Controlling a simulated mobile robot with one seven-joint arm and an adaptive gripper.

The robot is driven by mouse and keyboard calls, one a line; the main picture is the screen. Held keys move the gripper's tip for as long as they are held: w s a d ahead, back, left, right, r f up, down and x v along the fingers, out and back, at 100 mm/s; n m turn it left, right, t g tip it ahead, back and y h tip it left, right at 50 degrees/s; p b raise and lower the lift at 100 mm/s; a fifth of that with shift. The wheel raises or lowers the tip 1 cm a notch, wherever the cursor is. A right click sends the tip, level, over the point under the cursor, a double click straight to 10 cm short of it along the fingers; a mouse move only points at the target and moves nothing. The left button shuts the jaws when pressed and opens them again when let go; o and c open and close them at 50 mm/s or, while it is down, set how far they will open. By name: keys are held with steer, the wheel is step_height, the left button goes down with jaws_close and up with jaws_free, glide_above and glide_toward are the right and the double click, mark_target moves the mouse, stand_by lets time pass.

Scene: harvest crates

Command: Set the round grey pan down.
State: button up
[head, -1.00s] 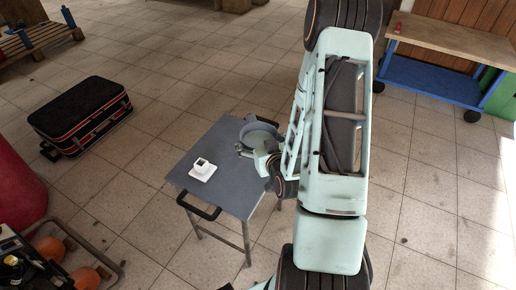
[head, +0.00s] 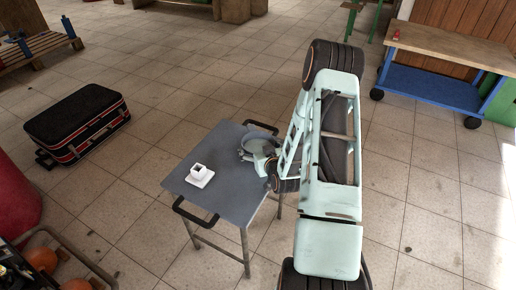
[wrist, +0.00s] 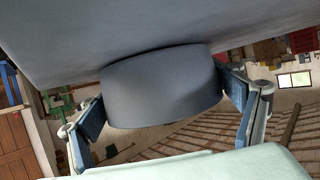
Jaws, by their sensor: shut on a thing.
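The round grey pan (head: 259,137) is at the far right part of the small grey table (head: 222,188), with its open side up. My gripper (head: 258,150) is shut on it from the near right side. In the wrist view the pan's curved grey wall (wrist: 163,88) lies between my two blue-padded fingers (wrist: 163,95). The table top (wrist: 60,40) shows right against the pan there; I cannot tell whether they touch or a thin gap is left. My arm hides part of the table's right edge.
A black suitcase (head: 77,120) stands on the floor at left. A wooden-topped blue cart (head: 440,45) stands at back right.

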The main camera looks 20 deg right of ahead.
steer(key=shift+r, duration=0.1)
steer(key=shift+f, duration=0.2)
steer(key=o, duration=1.6)
steer(key=shift+r, duration=0.25)
steer(key=p+v, duration=0.1)
steer(key=v, duration=1.1)
steer(key=shift+f+p, duration=0.1)
steer(key=shift+p, duration=0.3)
